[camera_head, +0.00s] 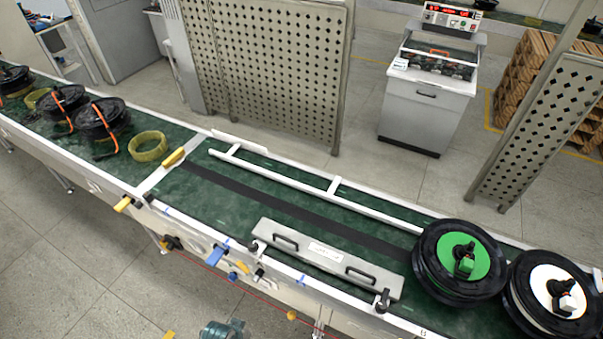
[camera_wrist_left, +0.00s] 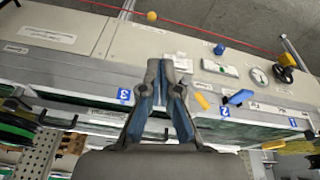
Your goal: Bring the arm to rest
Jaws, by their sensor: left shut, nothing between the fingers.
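My left gripper (camera_wrist_left: 163,72) shows in the left wrist view with its two blue-grey fingers drawn together and nothing between the tips. It points at the pale side panel (camera_wrist_left: 120,38) of the conveyor line and seems apart from it. In the head view a small bluish shape (camera_head: 221,331) is cut by the bottom edge; I cannot tell if it is part of my gripper. My right gripper is in neither view.
A green-topped conveyor (camera_head: 200,195) crosses the head view. It carries black hub wheels, one with a green centre (camera_head: 462,256) and one with a white centre (camera_head: 553,290), and a grey handled plate (camera_head: 325,257). Blue and yellow knobs stick out from its front. The floor before it looks clear.

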